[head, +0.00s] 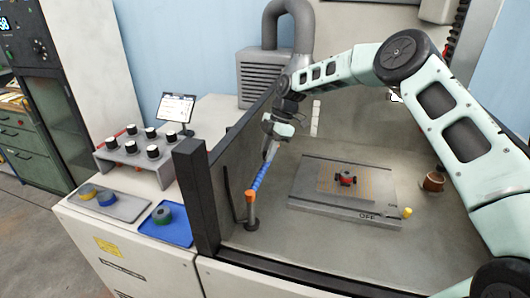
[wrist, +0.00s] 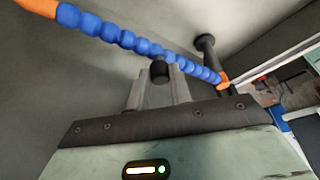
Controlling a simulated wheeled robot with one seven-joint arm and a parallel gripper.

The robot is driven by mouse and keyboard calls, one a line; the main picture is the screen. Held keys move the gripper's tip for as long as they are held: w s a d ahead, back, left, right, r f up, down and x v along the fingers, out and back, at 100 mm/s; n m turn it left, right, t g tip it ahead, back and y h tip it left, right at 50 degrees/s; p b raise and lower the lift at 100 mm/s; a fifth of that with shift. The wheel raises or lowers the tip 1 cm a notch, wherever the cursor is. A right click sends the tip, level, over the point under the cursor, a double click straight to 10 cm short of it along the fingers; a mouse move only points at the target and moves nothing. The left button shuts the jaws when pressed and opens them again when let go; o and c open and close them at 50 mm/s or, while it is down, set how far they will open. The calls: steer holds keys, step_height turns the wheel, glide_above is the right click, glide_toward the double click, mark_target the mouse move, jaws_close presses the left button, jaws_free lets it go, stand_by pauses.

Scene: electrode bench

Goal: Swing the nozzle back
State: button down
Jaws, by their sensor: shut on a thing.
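The nozzle is a blue segmented hose (head: 261,176) with an orange joint at its lower end, on a short post (head: 251,215) at the left of the walled bench. In the head view it leans up and right to my gripper (head: 270,148). In the wrist view the blue hose (wrist: 105,30) runs across the tips of my gripper (wrist: 160,68), from an orange tip (wrist: 38,6) at upper left to the orange joint (wrist: 222,80) at right. My gripper is shut on the hose. The exact contact is partly hidden by the fingers.
A flat plate (head: 310,190) marked OFF lies right of the nozzle, with an orange grid, a small red and dark part (head: 345,179) and a yellow knob (head: 407,212). A brown cup (head: 433,182) stands further right. Dark-framed walls and a corner post (head: 195,195) bound the left side.

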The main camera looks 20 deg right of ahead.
steer(key=shift+w+a+r, duration=0.1)
steer(key=c, duration=1.3)
jaws_free()
steer(key=shift+a, duration=0.1)
steer(key=shift+o, duration=0.2)
steer(key=b+v, duration=0.3)
steer(key=v, duration=1.4)
steer(key=shift+d, duration=0.25)
steer(key=shift+r, duration=0.1)
